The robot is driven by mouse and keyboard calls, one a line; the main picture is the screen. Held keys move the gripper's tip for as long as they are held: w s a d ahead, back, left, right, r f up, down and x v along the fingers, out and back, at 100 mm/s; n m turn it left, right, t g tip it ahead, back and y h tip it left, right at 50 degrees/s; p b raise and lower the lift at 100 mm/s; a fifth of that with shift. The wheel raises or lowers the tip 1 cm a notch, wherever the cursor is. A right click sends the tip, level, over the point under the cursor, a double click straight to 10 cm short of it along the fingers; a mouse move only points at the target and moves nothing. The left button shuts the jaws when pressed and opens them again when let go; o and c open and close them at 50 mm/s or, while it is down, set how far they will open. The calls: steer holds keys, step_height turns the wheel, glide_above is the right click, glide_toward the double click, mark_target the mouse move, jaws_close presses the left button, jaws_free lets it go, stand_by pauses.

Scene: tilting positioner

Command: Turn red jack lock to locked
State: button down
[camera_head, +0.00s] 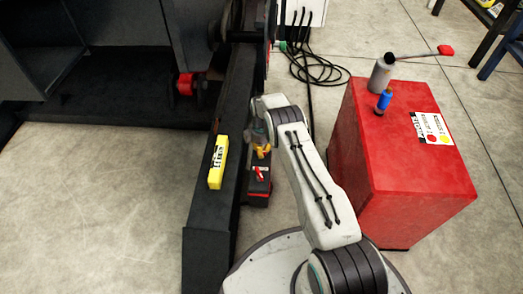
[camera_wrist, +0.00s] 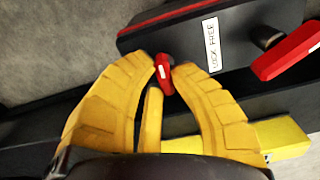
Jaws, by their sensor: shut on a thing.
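The red jack lock (camera_wrist: 163,73) is a small red piece with a white mark, in the middle of the wrist view. My gripper (camera_wrist: 164,72) has its yellow fingertips closed on either side of it. The lock sits by the edge of the black jack body (camera_wrist: 180,38), beside a white label (camera_wrist: 212,45) reading LOCK FREE. In the head view my gripper (camera_head: 262,152) is low beside the dark beam, over the jack (camera_head: 257,199).
A larger red handle (camera_wrist: 288,50) on a black stem is right of the label. A yellow block (camera_head: 218,163) lies on the long dark beam (camera_head: 209,245). A red cabinet (camera_head: 420,190) stands right, carrying a grey bottle (camera_head: 379,76) and a blue one (camera_head: 383,101). Floor at left is clear.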

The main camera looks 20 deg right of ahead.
steer(key=m, duration=0.3)
steer(key=shift+s+m, duration=0.1)
steer(key=shift+m, duration=0.3)
steer(key=m, duration=0.4)
steer(key=shift+d+m, duration=0.1)
steer(key=shift+m, duration=0.2)
steer(key=m, duration=0.4)
steer(key=shift+s, duration=0.15)
steer(key=shift+s+m, duration=0.1)
steer(key=shift+m, duration=2.3)
steer(key=c, duration=1.1)
jaws_free()
